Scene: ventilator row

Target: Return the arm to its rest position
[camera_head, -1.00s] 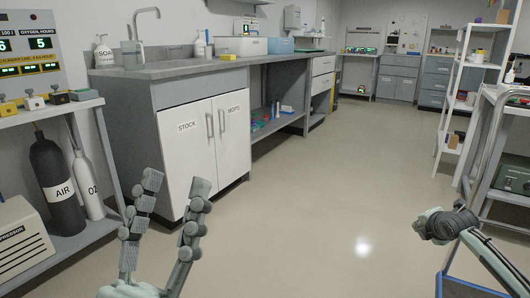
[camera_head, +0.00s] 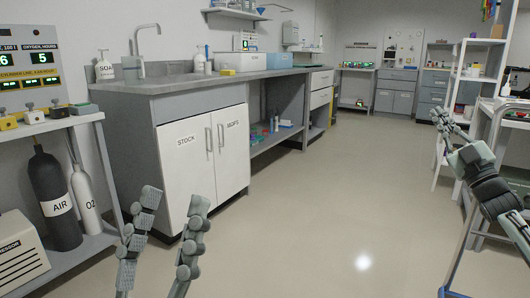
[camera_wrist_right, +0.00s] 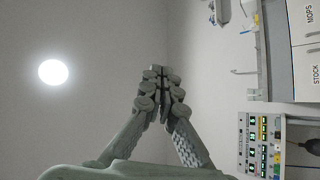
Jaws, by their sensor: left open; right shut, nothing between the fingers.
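My left gripper (camera_head: 172,205) is at the lower left of the head view, fingers pointing up, open with a clear gap and nothing between them. Behind it is the white-doored cabinet. My right gripper (camera_head: 437,114) is at the right side of the head view, raised, pointing up and to the left in front of the shelves. In the right wrist view its fingers (camera_wrist_right: 160,72) meet at the tips, shut and empty. My right wrist and forearm come in from the right edge, overlapping the white shelf unit and trolley.
A sink counter (camera_head: 190,85) with a STOCK cabinet (camera_head: 190,165) runs along the left. A rack (camera_head: 85,250) holds AIR (camera_head: 55,205) and O2 (camera_head: 87,200) cylinders. A white shelf unit (camera_head: 450,145) stands right. The middle floor (camera_head: 330,210) is clear.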

